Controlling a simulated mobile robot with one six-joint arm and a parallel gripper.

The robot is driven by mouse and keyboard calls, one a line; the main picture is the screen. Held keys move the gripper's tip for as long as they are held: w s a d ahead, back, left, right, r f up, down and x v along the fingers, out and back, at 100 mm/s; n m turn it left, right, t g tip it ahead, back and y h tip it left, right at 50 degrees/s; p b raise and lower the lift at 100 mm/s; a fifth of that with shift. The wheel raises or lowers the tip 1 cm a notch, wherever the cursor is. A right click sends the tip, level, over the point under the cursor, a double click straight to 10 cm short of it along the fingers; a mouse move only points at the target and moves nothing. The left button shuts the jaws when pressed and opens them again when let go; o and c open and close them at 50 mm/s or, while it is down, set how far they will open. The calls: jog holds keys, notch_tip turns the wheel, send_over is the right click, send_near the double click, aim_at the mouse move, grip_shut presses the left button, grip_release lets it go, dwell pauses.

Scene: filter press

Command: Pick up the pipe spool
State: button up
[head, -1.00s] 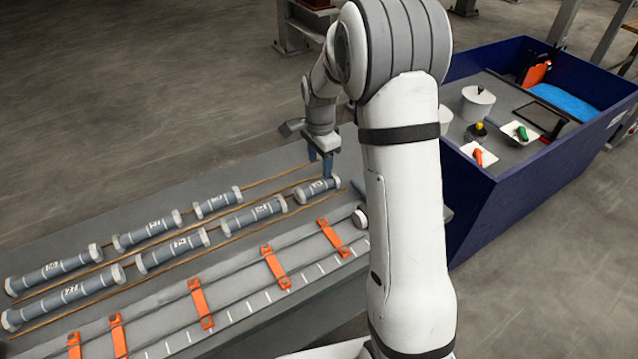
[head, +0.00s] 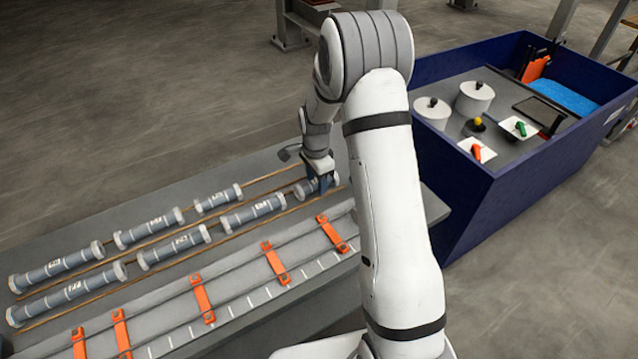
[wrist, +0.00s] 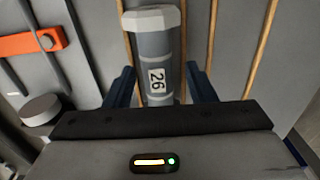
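The pipe spool (head: 302,190) is a short grey cylinder with pale end collars, lying at the right end of the front row on the bench. In the wrist view the spool (wrist: 158,50) carries a white label that reads 26 and points away between the fingers. My gripper (head: 320,186) is down at the spool's right part, hiding some of it. The palm hides the spool's near end.
Several longer grey spools (head: 160,227) lie in two rows along thin brown rails (head: 270,176) on the bench. Orange straps (head: 274,262) cross a grey channel in front. A blue bin (head: 470,215) with pots and small parts stands at the right.

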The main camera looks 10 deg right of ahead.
jog(key=c, duration=1)
